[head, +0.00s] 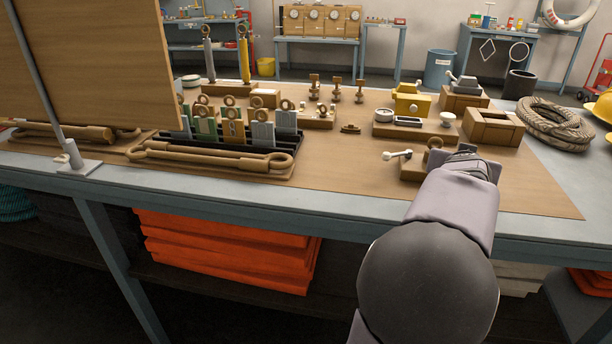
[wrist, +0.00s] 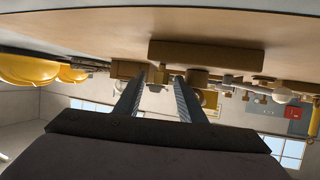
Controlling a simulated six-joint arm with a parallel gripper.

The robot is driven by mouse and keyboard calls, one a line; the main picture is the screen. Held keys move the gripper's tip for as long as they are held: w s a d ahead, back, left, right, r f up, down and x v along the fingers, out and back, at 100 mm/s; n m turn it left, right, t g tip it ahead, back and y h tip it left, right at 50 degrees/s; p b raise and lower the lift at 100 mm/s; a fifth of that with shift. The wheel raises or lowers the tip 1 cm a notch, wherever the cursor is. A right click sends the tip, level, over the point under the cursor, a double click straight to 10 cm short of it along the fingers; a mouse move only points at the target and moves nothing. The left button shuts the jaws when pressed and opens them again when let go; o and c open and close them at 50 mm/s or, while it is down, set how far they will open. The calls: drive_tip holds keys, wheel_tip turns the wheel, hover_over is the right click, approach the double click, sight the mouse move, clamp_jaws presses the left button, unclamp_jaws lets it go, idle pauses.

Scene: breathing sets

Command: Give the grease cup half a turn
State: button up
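A brown wooden block (head: 411,170) stands near the front right of the table, just left of my gripper (head: 466,152) in the head view. It carries a lever with a white ball (head: 398,154) and a round brass-coloured fitting (head: 435,144), which may be the grease cup; my gripper partly hides this area. In the wrist view, which looks upside down, the block (wrist: 205,55) is ahead. My gripper (wrist: 159,82) is open, with nothing held between its fingers. A brass-coloured cylinder (wrist: 198,77) appears just right of the right finger.
Behind the block are a board with a gauge and white knob (head: 447,118), and a wooden box (head: 492,127). A rope coil (head: 556,124) lies to the right. A turnbuckle (head: 210,160) lies on the left. The mat's front right (head: 530,195) is clear.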

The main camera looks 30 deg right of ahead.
drive_tip(key=shift+s+d+r+n+t+y, duration=0.15)
drive_tip(key=shift+n+t+y, duration=0.15)
drive_tip(key=shift+n+t, duration=0.15)
drive_tip(key=shift+s+d+f+n+t+y, duration=0.1)
drive_tip(key=shift+n+t+y, duration=0.25)
drive_tip(key=shift+n, duration=0.1)
drive_tip(key=n+t+y+p, duration=0.1)
drive_tip(key=p, duration=0.1)
drive_tip(key=n+t+y+p, duration=0.1)
drive_tip(key=p, duration=0.1)
drive_tip(key=shift+s+d+r, duration=0.1)
drive_tip(key=shift+s+r, duration=0.05)
drive_tip(key=shift+r, duration=0.25)
drive_tip(key=n+t+y+p, duration=0.1)
drive_tip(key=n+p, duration=0.1)
drive_tip(key=p, duration=0.3)
drive_tip(key=shift+d+y, duration=0.1)
drive_tip(key=shift+y, duration=0.25)
drive_tip(key=n+t+y+p, duration=0.1)
drive_tip(key=p, duration=0.4)
drive_tip(key=shift+d+n+p, duration=0.15)
drive_tip(key=shift+n+p, duration=0.15)
drive_tip(key=shift+p, duration=0.05)
drive_tip(key=n+y+p, duration=0.1)
drive_tip(key=p, duration=0.4)
drive_tip(key=shift+d+p, duration=0.1)
drive_tip(key=shift+p, duration=0.3)
